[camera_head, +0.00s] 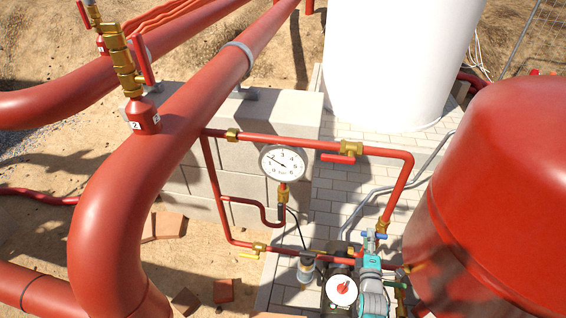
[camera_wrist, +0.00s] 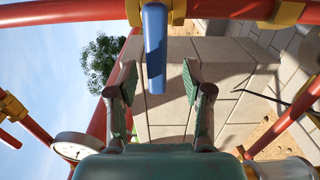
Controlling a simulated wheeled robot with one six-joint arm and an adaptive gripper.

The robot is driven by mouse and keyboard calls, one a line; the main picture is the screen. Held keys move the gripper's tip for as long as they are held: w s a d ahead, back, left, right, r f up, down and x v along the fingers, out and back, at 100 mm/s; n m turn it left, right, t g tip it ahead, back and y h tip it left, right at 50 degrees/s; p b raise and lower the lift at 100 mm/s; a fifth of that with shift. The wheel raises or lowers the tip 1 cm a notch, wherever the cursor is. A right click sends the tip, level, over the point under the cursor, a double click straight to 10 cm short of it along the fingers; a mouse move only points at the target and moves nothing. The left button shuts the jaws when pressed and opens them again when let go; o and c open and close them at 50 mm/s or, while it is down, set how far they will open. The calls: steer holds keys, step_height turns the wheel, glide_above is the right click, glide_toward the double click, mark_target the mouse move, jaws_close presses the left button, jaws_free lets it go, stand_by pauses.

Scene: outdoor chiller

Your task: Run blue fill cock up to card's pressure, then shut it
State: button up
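My gripper (camera_wrist: 158,82) is open, one finger on each side of the handle, with gaps visible on both sides. In the head view my teal gripper (camera_head: 371,258) is at the cock, its fingers hard to make out. The white pressure gauge (camera_head: 283,162) faces the head camera; its needle points up-left, seemingly between 1 and 2. I see no readable card.
A red-handled valve (camera_head: 340,157) sits on the upper pipe, and a yellow-handled valve (camera_head: 256,250) on the lower one. A big red vessel (camera_head: 500,200) stands close on the right. A thick red pipe (camera_head: 110,220) runs on the left. A white tank (camera_head: 390,60) stands behind.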

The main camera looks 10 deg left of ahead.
steer(key=o, duration=0.5)
steer(key=shift+s+r, duration=0.1)
steer(key=shift+s, duration=3.4)
